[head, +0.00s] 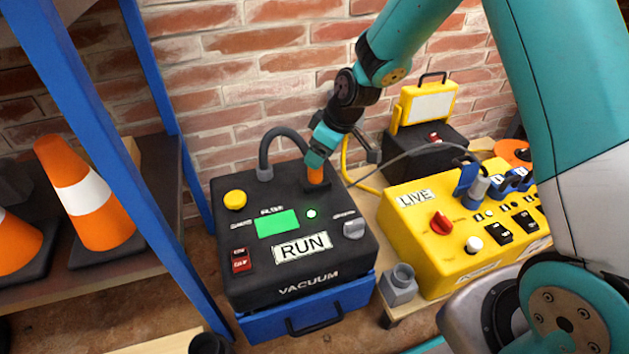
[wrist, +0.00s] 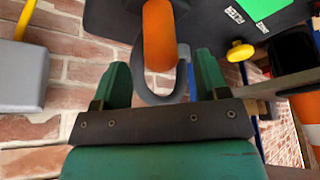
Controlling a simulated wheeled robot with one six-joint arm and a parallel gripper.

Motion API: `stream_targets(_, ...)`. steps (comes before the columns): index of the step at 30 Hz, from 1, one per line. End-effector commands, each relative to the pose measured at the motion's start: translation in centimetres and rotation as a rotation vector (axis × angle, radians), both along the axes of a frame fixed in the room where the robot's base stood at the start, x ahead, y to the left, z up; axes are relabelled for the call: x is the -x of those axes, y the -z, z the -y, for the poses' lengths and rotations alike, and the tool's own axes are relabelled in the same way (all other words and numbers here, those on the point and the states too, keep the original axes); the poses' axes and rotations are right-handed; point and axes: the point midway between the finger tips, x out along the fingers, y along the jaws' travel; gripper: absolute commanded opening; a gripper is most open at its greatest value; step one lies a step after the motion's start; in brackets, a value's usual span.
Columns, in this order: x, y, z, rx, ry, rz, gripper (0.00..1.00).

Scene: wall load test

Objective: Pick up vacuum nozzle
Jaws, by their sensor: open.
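The vacuum (head: 325,215) is a black-topped box on a blue base, with a lit green screen and a RUN label. An orange upright grip, seemingly the vacuum nozzle (head: 316,174), stands in a dark mount at the box's back right. In the wrist view the orange nozzle (wrist: 160,38) lies ahead of and roughly centred between my fingers. My gripper (head: 319,150) is just above the nozzle in the head view and partly covers its top. In the wrist view my gripper (wrist: 162,78) is open and empty, its green fingers apart on either side.
A dark curved hose (head: 283,135) rises from the vacuum's back left, close to the nozzle. A yellow LIVE box (head: 430,245) stands to the right. A blue rack post (head: 160,170) and orange cones (head: 85,190) are on the left. A brick wall (head: 235,65) is behind.

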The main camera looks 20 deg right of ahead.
Motion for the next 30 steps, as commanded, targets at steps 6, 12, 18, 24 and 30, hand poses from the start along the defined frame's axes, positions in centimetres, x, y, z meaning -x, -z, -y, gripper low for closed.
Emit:
stream_targets(6,-0.4,2.2,-0.6,0.000,-0.001,-0.001,0.68)
stream_targets(12,-1.2,4.7,-1.4,0.000,0.000,-0.001,0.68)
stream_targets(18,-1.4,4.7,-1.6,0.000,0.001,0.000,0.68)
stream_targets(24,-1.4,4.7,-1.5,-0.001,0.001,-0.001,0.35)
stream_targets(30,-1.4,4.7,-1.5,0.000,0.000,0.000,0.10)
